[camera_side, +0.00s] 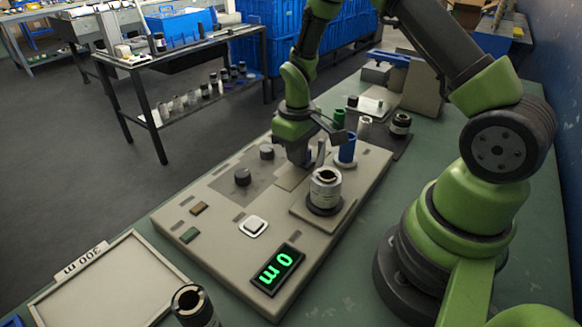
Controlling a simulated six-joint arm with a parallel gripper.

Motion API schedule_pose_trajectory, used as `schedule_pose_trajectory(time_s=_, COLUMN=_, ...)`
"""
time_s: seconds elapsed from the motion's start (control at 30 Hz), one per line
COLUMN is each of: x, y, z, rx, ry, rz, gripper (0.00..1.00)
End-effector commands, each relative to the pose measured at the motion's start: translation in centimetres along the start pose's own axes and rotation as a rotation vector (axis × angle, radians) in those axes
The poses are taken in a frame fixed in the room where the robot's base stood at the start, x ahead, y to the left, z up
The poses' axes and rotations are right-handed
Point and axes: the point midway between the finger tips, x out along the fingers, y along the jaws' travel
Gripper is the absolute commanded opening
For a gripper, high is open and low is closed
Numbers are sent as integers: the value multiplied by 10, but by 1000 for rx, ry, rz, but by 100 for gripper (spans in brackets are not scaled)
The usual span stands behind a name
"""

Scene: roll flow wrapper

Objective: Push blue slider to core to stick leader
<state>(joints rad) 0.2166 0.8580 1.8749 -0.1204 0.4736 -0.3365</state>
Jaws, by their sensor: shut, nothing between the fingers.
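A blue upright piece (347,149), which looks like the slider, stands on the beige machine panel (215,222) just right of my gripper. A silvery roll with a dark open centre, which looks like the core (325,190), sits upright on a dark base in front of it, on a raised square plate. My gripper (310,158) is shut and empty, pointing down close to the left of the blue piece and behind the core. Whether it touches the blue piece cannot be told. The leader is not clearly visible.
More rolls (400,124) stand behind the panel.

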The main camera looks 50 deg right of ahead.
Motion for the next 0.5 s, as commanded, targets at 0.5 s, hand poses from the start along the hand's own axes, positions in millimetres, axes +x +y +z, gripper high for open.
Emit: schedule_pose_trajectory(time_s=0.5, x=0, y=32, z=0, rx=3, ry=1, rz=0, gripper=0)
